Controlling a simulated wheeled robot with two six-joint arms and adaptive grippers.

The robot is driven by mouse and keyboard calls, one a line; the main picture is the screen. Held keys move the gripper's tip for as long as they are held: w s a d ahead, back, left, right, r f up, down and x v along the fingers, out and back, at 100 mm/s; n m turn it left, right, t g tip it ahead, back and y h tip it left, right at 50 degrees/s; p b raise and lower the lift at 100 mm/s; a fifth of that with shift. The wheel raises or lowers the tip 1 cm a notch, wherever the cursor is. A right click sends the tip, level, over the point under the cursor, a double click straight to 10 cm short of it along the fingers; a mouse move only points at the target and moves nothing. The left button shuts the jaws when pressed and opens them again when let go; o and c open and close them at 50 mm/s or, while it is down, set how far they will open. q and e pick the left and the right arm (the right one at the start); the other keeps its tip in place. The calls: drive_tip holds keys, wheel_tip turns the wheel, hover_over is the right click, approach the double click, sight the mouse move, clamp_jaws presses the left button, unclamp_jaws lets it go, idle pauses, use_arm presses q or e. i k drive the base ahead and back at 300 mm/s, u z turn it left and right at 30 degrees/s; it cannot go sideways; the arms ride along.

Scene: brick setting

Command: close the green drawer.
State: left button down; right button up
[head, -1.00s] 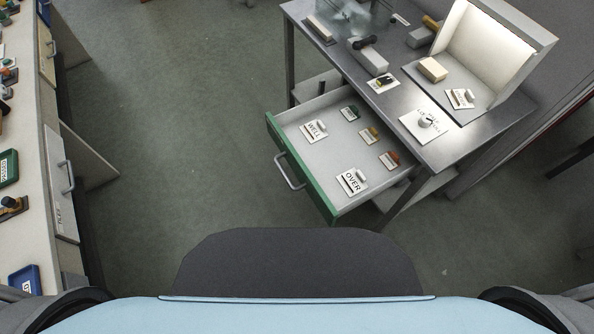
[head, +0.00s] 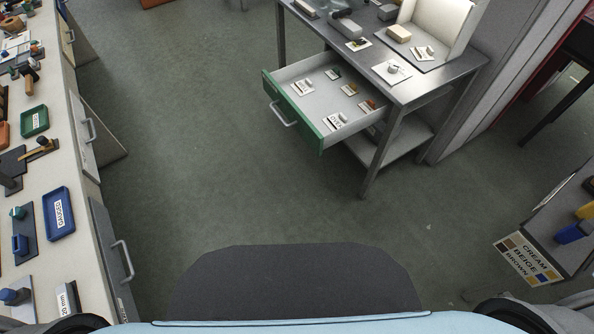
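The green drawer (head: 293,117) is pulled out from the grey metal table (head: 440,80) ahead, toward the left. Its front is green with a grey bar handle (head: 283,114). Inside its pale tray lie several labelled cards and small stamp-like items. The drawer stands well apart from my body at the bottom of the view. Neither of my grippers shows; only dark parts of my own body appear at the lower corners.
A long pale counter (head: 40,190) with grey drawers, a blue tray (head: 58,213) and a green tray (head: 34,121) runs along the left. A sign reading cream, beige, brown (head: 527,259) is on a stand at the right. The green floor (head: 200,150) between is clear.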

sight(306, 113)
drive_tip(key=z, duration=0.9)
drive_tip(key=i, duration=0.65)
drive_tip(key=u, duration=0.2)
